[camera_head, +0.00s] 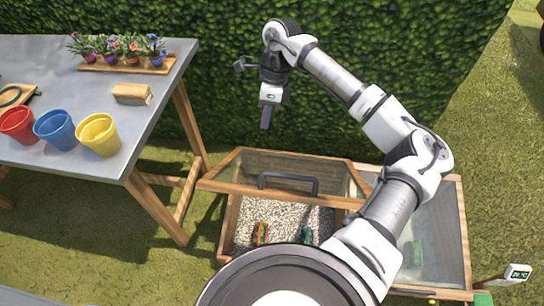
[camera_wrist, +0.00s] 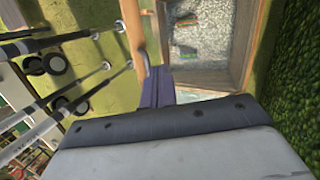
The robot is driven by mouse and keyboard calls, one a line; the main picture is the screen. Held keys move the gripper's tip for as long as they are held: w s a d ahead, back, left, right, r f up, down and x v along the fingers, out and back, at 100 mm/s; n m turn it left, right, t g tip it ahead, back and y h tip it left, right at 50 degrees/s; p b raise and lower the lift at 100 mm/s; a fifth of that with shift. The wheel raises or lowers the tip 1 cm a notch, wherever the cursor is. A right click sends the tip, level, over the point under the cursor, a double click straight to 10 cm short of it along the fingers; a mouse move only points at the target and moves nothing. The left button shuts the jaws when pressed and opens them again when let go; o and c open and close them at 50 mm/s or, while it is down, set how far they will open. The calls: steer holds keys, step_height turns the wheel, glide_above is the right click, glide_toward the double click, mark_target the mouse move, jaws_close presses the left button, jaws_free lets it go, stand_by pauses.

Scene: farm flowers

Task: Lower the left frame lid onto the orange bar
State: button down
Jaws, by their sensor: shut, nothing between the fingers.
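The left frame lid (camera_head: 225,188) is a wood-edged pane with a dark grey handle (camera_head: 288,178) on its front bar. It looks raised and tilted over the left half of the box, with gravel showing below its front bar. My gripper (camera_head: 265,122) is shut and empty, pointing down above and behind the lid, near the hedge, apart from the handle. In the wrist view my gripper's dark fingers (camera_wrist: 157,88) show beside a wooden bar (camera_wrist: 138,40). I cannot pick out an orange bar for certain; my arm hides part of the box front.
The right lid (camera_head: 456,225) lies at the right under my arm. Small colourful items (camera_head: 260,233) sit on the gravel (camera_head: 285,217). A grey table (camera_head: 60,85) with pots stands left. A hedge (camera_head: 200,30) closes the back. A temperature sign (camera_head: 518,273) stands at right.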

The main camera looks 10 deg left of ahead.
steer(key=w+d+h, duration=0.1)
steer(key=d, duration=0.5)
steer(key=s+p+x, duration=0.2)
steer(key=p+x, duration=0.2)
steer(key=x, duration=0.8)
steer(key=shift+s+d+r+m+h, duration=0.25)
steer(key=shift+s+d+m+h, duration=0.05)
steer(key=shift+s+d+m, duration=0.15)
steer(key=shift+f, duration=0.1)
